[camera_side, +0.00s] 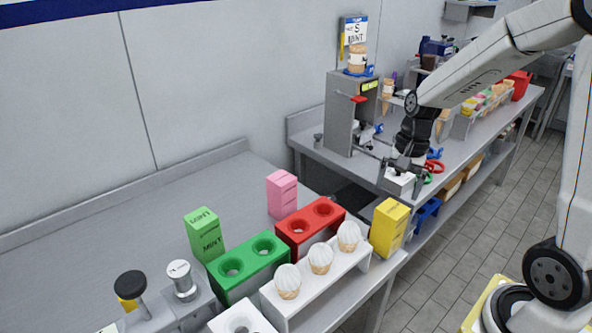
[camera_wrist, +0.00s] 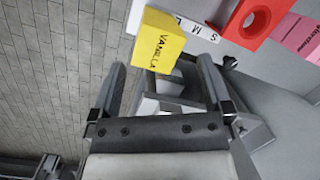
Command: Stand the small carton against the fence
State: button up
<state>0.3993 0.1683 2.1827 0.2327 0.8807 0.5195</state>
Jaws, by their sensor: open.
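Three cartons stand upright on the near bench: green mint (camera_side: 205,236), pink (camera_side: 282,194) and yellow vanilla (camera_side: 390,228). I cannot tell which one is the small carton. The vanilla carton (camera_wrist: 164,40) and part of the pink one (camera_wrist: 302,38) also show in the wrist view. My gripper (camera_side: 405,168) is beyond the vanilla carton, by the end of the far bench. In the wrist view my gripper (camera_wrist: 162,66) is open, with no carton held; the vanilla carton appears beyond the fingertips. No fence is clearly identifiable.
Green (camera_side: 245,268) and red (camera_side: 311,227) cone holders and a white rack (camera_side: 318,288) with three filled cones crowd the near bench. The near bench's back left is clear.

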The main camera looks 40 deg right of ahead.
jog(key=s+a+f+n+t+h, duration=0.2)
jog(key=s+a+f+n, duration=0.1)
jog(key=a+n, duration=0.7)
jog(key=shift+s+f+n+t, duration=0.35)
jog(key=shift+f+n, duration=0.15)
jog(key=shift+n, duration=0.7)
